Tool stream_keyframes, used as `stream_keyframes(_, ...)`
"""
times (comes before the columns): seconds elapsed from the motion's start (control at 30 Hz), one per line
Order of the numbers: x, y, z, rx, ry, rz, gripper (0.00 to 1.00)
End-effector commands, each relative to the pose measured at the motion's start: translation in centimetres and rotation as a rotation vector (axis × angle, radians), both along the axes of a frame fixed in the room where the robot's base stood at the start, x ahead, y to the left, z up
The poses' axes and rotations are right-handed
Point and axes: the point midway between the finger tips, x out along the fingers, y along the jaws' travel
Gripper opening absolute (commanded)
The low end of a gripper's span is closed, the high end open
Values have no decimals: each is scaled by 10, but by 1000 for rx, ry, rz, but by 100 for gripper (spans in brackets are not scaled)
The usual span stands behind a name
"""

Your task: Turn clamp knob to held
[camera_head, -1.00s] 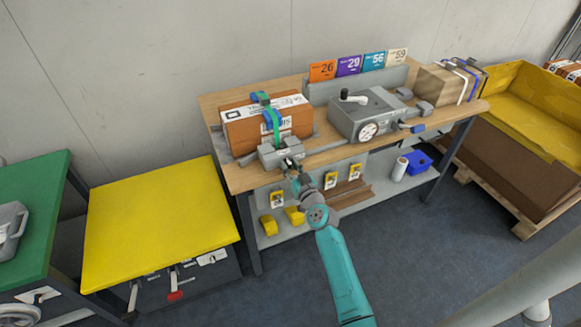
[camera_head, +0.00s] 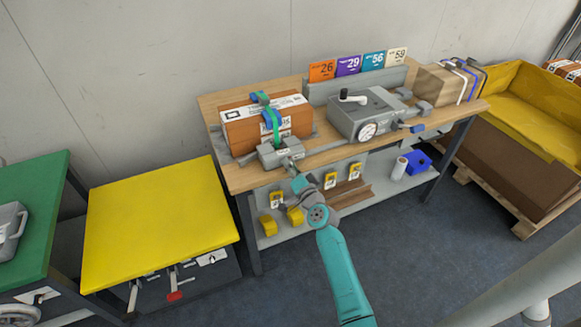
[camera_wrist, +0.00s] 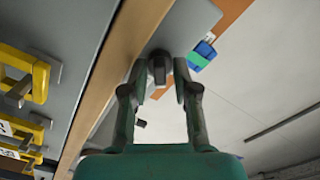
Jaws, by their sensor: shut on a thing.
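The grey clamp unit (camera_head: 272,157) sits at the front left edge of the wooden workbench, against the brown box (camera_head: 243,133) with a green and blue strap. My gripper (camera_head: 292,170) is at the front of this clamp unit. In the wrist view, my gripper (camera_wrist: 160,78) has its two fingers shut on the dark clamp knob (camera_wrist: 159,68), one finger on each side. Markings around the knob cannot be read, so its setting cannot be told. In the head view, the knob is hidden by the gripper.
A grey device with a gauge (camera_head: 368,131) stands right of the box. Numbered cards (camera_head: 349,65) stand behind. Yellow pieces (camera_head: 295,216) hang or lie below the bench top. A yellow-topped table (camera_head: 155,215) stands left. A blue bin (camera_head: 419,162) is on the lower shelf.

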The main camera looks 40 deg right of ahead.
Motion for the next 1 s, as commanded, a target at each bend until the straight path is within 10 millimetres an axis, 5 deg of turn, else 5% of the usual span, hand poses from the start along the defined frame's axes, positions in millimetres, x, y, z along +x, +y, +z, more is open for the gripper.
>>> stream_keyframes(0.3,0,0,-2,246,-69,0,0)
stream_keyframes(1.0,0,2,-3,257,-67,5,0)
